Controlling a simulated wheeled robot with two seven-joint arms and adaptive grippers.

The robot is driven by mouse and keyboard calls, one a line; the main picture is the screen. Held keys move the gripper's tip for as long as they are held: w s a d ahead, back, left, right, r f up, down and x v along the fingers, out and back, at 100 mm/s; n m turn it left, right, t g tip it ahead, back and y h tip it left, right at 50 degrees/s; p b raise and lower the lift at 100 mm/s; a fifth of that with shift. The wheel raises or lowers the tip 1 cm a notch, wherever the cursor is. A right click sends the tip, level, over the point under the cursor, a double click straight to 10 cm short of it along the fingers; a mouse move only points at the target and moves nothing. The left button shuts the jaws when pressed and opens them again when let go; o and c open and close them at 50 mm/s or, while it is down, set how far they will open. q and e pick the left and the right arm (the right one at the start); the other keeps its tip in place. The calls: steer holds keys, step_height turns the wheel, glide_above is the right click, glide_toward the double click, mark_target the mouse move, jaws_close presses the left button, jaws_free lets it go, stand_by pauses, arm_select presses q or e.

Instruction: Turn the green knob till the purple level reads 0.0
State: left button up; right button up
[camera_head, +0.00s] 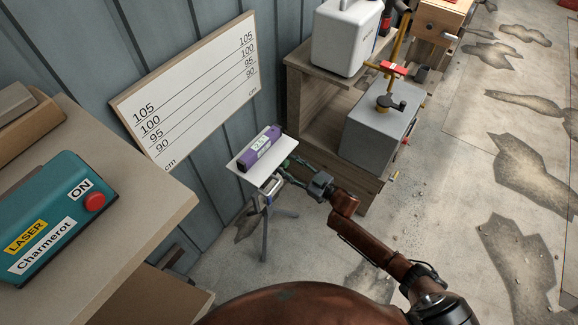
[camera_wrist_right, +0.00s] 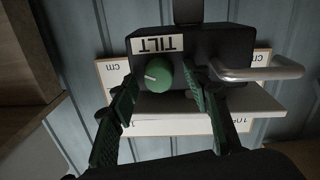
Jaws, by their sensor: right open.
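The purple level (camera_head: 259,148) lies on a white plate (camera_head: 241,163) on top of a tripod (camera_head: 264,235); its small display is too small to read surely. In the right wrist view, the green knob (camera_wrist_right: 158,76) has a pale pointer mark and sits on a dark block below a label reading TILT (camera_wrist_right: 157,45). My right gripper (camera_wrist_right: 167,86) is open, with its green fingers on either side of the knob, nearer on the left. In the head view, my right gripper (camera_head: 284,169) is at the plate's right side, and the knob is hidden. My left gripper is out of view.
A metal handle (camera_wrist_right: 258,70) sticks out right of the knob. A measuring board (camera_head: 190,90) leans on the blue wall behind. A wooden shelf (camera_head: 300,95) with a grey box (camera_head: 378,130) stands right, and a bench with a teal laser box (camera_head: 60,215) left.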

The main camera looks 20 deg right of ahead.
steer(key=shift+c, duration=0.4)
steer(key=c, duration=1.1)
